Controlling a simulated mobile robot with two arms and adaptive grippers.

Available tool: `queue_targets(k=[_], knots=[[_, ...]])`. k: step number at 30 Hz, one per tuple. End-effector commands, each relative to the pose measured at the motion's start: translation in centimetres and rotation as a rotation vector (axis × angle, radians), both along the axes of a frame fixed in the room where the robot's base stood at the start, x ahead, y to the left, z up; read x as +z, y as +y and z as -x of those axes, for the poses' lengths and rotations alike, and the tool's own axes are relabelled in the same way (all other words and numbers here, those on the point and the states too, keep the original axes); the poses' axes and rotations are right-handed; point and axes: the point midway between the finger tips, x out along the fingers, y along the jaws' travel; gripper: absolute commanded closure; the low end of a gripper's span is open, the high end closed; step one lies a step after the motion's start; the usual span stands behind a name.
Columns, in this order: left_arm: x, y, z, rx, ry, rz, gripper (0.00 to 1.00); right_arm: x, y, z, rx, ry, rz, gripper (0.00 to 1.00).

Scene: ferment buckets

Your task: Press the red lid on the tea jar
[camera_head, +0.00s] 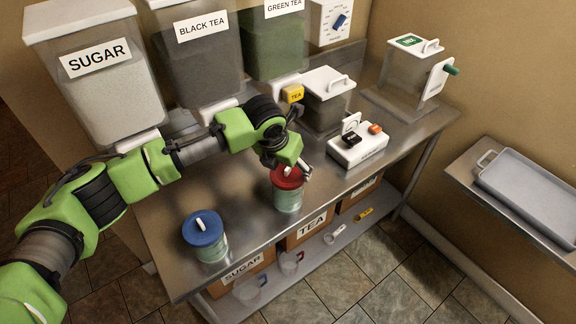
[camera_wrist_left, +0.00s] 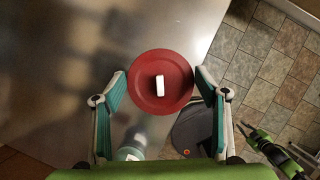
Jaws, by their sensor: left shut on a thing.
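The tea jar (camera_head: 289,202) is a clear jar with greenish contents. It stands upright near the table's front edge. The red lid (camera_head: 287,178) sits on its mouth; whether it is fully seated I cannot tell. In the left wrist view the red lid (camera_wrist_left: 177,84) is round with a white handle and hides the jar.
A jar with a blue lid (camera_head: 205,230) stands to the left on the steel table (camera_head: 175,205). A white button box (camera_head: 358,146) is to the right. Sugar (camera_head: 100,85), black tea (camera_head: 197,65) and green tea (camera_head: 272,45) dispensers line the back.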

Motion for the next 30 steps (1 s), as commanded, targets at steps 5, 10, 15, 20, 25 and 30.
queue_targets(k=[5,10,15,20,25,30], knots=[[-0.02,-0.01,0.00,0.000,0.000,0.000,0.45,0.12,0.00,-0.02,0.000,0.000,0.000,0.84],[-0.03,-0.01,0.00,0.000,0.000,0.000,0.45,0.10,-0.01,-0.02,0.000,0.000,0.000,0.84],[-0.03,-0.01,-0.01,0.000,0.000,0.000,0.16,0.10,-0.02,-0.03,0.000,0.000,0.000,0.84],[-0.02,-0.01,0.00,0.000,0.000,0.000,0.14,0.10,-0.03,-0.04,0.000,0.000,0.000,0.84],[-0.03,0.00,0.00,0.000,0.000,0.000,0.02,0.10,-0.09,-0.04,0.001,0.000,0.001,0.84],[-0.02,0.00,0.00,0.000,0.000,0.000,0.00,0.10,-0.18,-0.04,0.001,0.000,0.002,0.84]])
